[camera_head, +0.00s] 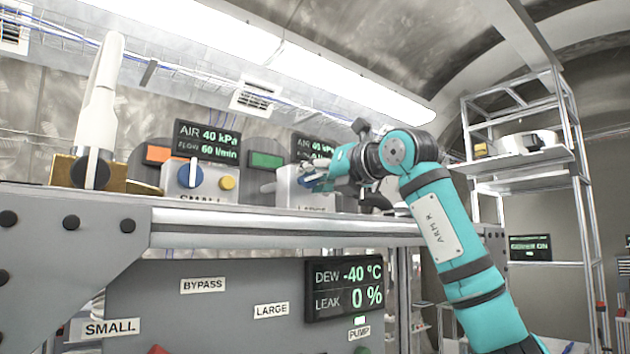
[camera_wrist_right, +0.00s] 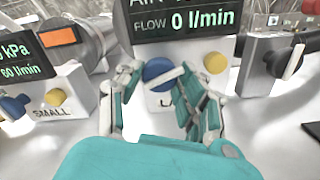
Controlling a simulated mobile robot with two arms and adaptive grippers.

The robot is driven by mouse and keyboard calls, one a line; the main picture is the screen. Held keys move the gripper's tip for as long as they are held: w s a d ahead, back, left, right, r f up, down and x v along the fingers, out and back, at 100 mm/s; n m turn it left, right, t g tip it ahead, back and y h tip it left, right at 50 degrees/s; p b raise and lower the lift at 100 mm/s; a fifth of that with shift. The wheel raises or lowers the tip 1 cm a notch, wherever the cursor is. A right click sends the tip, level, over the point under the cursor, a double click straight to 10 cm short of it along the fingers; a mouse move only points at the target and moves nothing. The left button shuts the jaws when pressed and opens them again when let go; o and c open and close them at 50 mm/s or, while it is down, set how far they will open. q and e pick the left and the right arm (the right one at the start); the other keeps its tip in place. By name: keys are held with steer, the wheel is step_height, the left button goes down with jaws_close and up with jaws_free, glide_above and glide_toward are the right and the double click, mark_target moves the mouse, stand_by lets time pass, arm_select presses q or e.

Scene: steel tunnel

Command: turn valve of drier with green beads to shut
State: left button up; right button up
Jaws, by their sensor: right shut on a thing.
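The drier with the green window (camera_head: 266,160) stands mid-shelf in the head view, with a grey valve box (camera_head: 291,192) labelled LARGE in front. My right gripper (camera_head: 314,178) reaches this box from the right. In the right wrist view its teal fingers (camera_wrist_right: 158,98) are shut on the box's blue knob (camera_wrist_right: 161,74), one on each side. The knob shows a white pointer line, partly hidden. A display (camera_wrist_right: 185,22) above it reads FLOW 0 l/min. My left gripper is not in view.
A box labelled SMALL (camera_head: 204,184), with blue and yellow knobs, stands to the left beside an orange window (camera_head: 158,154). A tall white lever (camera_head: 100,100) rises at far left. A yellow knob (camera_wrist_right: 215,63) sits just right of the gripped knob.

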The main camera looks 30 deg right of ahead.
steer(key=m+b, duration=0.1)
steer(key=m, duration=0.4)
steer(key=shift+m, duration=0.3)
steer(key=m+b, duration=0.1)
steer(key=m, duration=0.4)
steer(key=m+b, duration=0.1)
steer(key=m, duration=0.5)
steer(key=shift+f, duration=0.1)
steer(key=m+b, duration=0.1)
steer(key=m, duration=0.4)
steer(key=shift+m, duration=0.3)
steer(key=o, duration=1.1)
steer(key=shift+o, duration=0.2)
steer(key=shift+s, duration=0.1)
